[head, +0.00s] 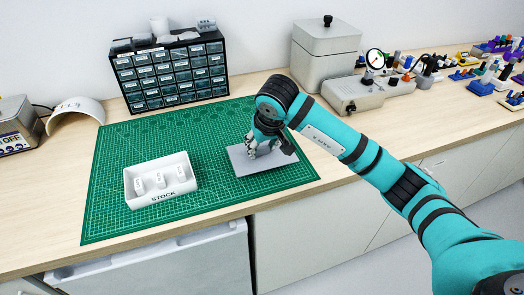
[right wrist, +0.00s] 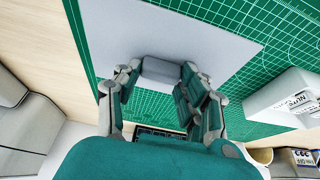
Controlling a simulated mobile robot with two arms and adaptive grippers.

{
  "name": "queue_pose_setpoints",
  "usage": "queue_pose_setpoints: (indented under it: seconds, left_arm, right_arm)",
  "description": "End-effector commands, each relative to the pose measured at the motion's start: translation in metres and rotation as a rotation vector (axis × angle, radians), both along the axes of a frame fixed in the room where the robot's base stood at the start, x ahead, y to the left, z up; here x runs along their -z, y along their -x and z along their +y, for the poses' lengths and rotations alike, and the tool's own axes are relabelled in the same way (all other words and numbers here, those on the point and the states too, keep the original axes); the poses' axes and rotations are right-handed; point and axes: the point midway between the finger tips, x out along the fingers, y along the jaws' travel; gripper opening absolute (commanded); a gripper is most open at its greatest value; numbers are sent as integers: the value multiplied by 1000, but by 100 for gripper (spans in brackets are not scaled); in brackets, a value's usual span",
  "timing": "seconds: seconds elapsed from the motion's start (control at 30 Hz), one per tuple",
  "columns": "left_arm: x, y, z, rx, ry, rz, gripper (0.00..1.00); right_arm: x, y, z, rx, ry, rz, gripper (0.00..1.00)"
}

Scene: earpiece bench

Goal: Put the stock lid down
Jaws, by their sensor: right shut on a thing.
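The stock lid (head: 258,166) is a flat grey plate on the right part of the green cutting mat, or just above it; I cannot tell if it touches. My right gripper (head: 262,148) is over it, pointing down. In the right wrist view, the lid (right wrist: 150,25) spans the top, and the gripper (right wrist: 160,72) is shut on its grey block-shaped handle (right wrist: 162,68). The white stock box (head: 160,196), marked STOCK, stands open to the left with small white labelled pieces inside. My left gripper is not in view.
The green mat (head: 115,165) is clear between box and lid. A small-drawer cabinet (head: 171,72) stands at the back. A grey lidded container (head: 325,52) and a dial gauge stand (head: 352,93) are at the back right. A curved white piece (head: 76,112) lies at the left.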

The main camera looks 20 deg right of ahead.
Motion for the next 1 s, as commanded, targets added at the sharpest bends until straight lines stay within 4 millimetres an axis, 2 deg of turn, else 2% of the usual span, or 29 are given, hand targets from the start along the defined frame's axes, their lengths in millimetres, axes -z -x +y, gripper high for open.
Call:
queue_pose_setpoints:
  seconds: [0.03, 0.17, 0.57, 0.6, 0.73, 1.0]
  left_arm:
    - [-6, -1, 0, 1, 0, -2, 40]
    - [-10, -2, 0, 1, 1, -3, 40]
    - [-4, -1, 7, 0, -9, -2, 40]
    - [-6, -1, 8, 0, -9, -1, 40]
    - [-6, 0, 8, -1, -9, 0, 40]
    - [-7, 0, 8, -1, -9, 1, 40]
  right_arm:
    - [11, 4, 3, -4, -1, 13, 19]
    - [25, 3, 2, -4, -1, 9, 19]
    - [33, 2, 2, -4, 2, 5, 19]
    - [31, 2, 2, -4, 1, 5, 46]
    - [31, 3, 2, -4, 1, 5, 63]
    - [30, 3, 2, -4, -1, 6, 64]
